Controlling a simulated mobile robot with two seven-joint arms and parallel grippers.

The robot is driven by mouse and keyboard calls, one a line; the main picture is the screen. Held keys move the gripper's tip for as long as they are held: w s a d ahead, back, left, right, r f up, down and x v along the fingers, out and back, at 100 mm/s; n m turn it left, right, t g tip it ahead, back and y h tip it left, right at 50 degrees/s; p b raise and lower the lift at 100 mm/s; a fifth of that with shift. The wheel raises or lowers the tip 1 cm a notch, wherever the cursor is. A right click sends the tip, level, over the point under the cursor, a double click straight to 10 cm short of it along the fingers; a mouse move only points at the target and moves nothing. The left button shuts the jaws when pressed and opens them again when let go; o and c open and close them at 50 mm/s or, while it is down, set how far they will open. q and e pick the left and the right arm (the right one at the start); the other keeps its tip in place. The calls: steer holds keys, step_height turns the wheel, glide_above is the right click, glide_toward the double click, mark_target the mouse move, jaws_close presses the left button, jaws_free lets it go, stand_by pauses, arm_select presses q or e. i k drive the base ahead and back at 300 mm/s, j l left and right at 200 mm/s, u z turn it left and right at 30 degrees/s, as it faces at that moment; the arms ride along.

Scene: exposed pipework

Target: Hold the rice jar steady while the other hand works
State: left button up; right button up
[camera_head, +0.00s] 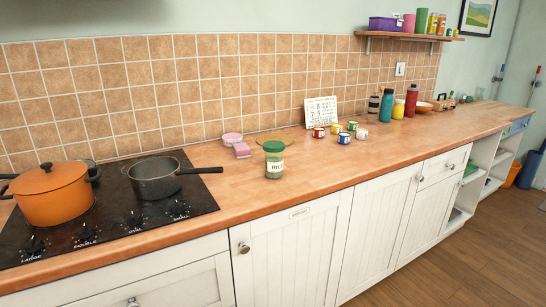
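The rice jar (274,164) stands upright on the wooden counter, to the right of the hob. Neither of my grippers is in view, and nothing touches the jar.
An orange pot (52,193) and a grey saucepan (154,180) sit on the black hob (118,222); the saucepan's handle points toward the jar. The counter (330,167) right of the jar is clear.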

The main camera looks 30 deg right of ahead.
mark_target(274, 162)
steer(key=i+l+u, duration=0.15)
steer(key=l, duration=0.7)
steer(key=l+u, duration=0.2)
steer(key=l, duration=0.65)
